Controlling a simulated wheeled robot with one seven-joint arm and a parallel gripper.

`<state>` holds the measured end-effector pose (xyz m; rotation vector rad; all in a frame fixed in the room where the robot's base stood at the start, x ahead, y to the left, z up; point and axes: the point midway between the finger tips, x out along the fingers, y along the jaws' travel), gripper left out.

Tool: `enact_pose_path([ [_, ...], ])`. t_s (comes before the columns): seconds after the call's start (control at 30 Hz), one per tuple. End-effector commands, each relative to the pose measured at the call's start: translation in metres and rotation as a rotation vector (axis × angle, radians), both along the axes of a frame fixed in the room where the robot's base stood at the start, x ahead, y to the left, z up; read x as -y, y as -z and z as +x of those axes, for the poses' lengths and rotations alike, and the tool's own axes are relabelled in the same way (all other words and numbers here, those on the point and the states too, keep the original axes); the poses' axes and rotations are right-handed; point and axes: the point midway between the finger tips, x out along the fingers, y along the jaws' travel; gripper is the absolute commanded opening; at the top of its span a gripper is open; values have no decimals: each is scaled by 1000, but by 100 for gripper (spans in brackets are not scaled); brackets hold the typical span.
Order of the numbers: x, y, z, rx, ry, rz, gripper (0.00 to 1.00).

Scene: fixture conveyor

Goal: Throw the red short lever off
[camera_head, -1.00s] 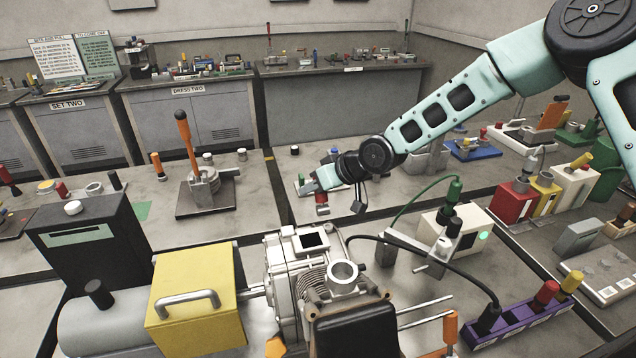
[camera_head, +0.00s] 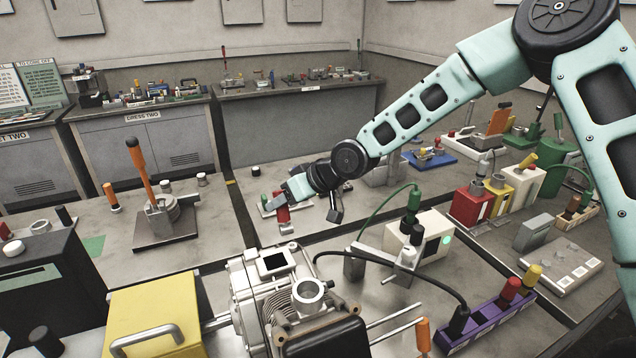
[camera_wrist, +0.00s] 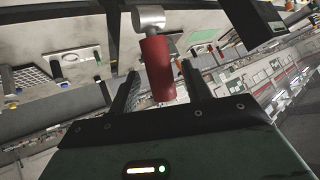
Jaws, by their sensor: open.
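The red short lever (camera_head: 282,213) stands on a small pale base on the far bench in the head view. In the wrist view, its red handle (camera_wrist: 157,70) joins a silver round pivot (camera_wrist: 148,17). My gripper (camera_wrist: 159,74) is open, with one dark finger on each side of the red handle. The handle lies between the fingers, and gaps show on both sides. In the head view, my gripper (camera_head: 290,193) is right at the lever and covers part of it, so contact is not clear there.
A tall orange lever (camera_head: 140,168) on a grey base stands to the left. A black knob (camera_head: 256,171) is just behind the red lever. In front are a metal engine block (camera_head: 262,295), a cream box (camera_head: 425,240) with a green cable, and a purple strip (camera_head: 487,322).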

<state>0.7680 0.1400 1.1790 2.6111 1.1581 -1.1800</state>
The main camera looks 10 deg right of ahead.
Motion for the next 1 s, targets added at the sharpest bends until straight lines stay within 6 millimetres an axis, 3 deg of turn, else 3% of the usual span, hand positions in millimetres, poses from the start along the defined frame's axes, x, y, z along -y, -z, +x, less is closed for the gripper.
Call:
enact_pose_path([
  [0.6, 67, -70, -44, 2, 5, 0, 49],
  [1.0, 84, -90, -58, 0, 1, -1, 49],
])
